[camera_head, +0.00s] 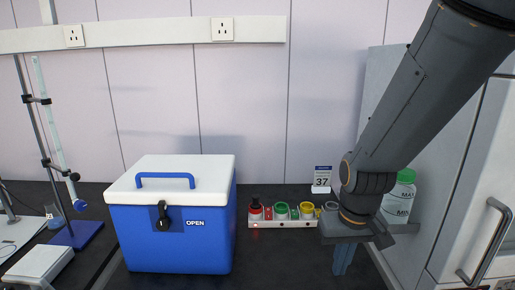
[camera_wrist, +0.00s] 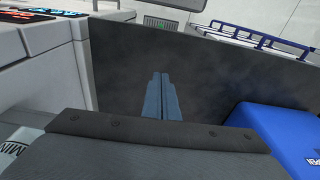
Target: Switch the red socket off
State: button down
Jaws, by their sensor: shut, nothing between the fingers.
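A pale socket strip (camera_head: 283,223) lies on the dark bench, right of the blue cooler box. The red socket (camera_head: 255,213) is at its left end, with a dark plug or knob on top. A small red switch (camera_head: 268,213) seems to sit just right of it; its position is too small to tell. Green and yellow sockets follow to the right. My gripper (camera_head: 343,272) points down over the bench, right of the strip and apart from it. In the wrist view its blue fingers (camera_wrist: 160,78) are together and empty. The strip does not show clearly there.
The blue cooler box (camera_head: 180,235) with a white lid stands left of the strip. A calendar card (camera_head: 321,180) stands behind. A green-capped bottle (camera_head: 401,194) and a white cabinet (camera_head: 475,200) are at right, close to my arm. Dark bench (camera_head: 295,250) is clear before the strip.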

jog(key=s, duration=0.3)
jog(key=shift+s+d+f, duration=0.2)
jog(key=shift+s+f, duration=0.05)
jog(key=shift+f, duration=0.1)
jog(key=shift+w, duration=0.1)
notch_tip(320, 180, up, 7)
jog(key=n+t+b, duration=0.3)
jog(key=n+b, duration=0.1)
jog(key=n, duration=1.4)
send_over(269, 210)
jog(key=s, duration=0.6)
jog(key=shift+w+f, duration=0.1)
jog(key=shift+f, duration=0.05)
jog(key=p+x, duration=0.1)
jog(key=x, duration=0.3)
jog(key=p+x, duration=0.2)
jog(key=x, duration=0.3)
jog(key=p+x, duration=0.1)
jog(key=x, duration=0.4)
jog(key=shift+s+f+p, duration=0.1)
jog(key=shift+s+p, duration=0.15)
jog(key=shift+p, duration=0.05)
